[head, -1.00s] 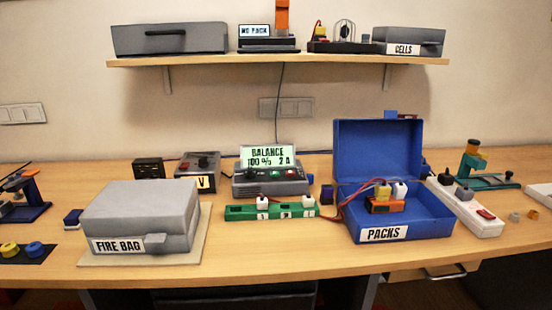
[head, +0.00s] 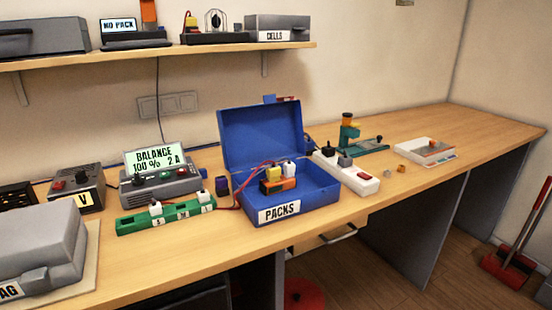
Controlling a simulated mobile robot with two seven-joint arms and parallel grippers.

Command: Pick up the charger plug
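A white power strip (head: 361,181) lies on the bench just right of the blue box, with a red switch at its near end. A black plug (head: 327,152) sits at its far part, and a grey plug (head: 345,161) sits nearer the middle. I cannot tell which of these is the charger plug. The charger (head: 160,184) stands left of the blue box and its screen reads "BALANCE 100 % 2 A". Neither of my grippers is in view.
The open blue PACKS box (head: 318,203) holds an orange pack (head: 278,186) with red wires. A green board (head: 180,216) lies in front of the charger. A teal stand (head: 362,141) and a white tray (head: 440,152) are to the right. The bench's right end is mostly clear.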

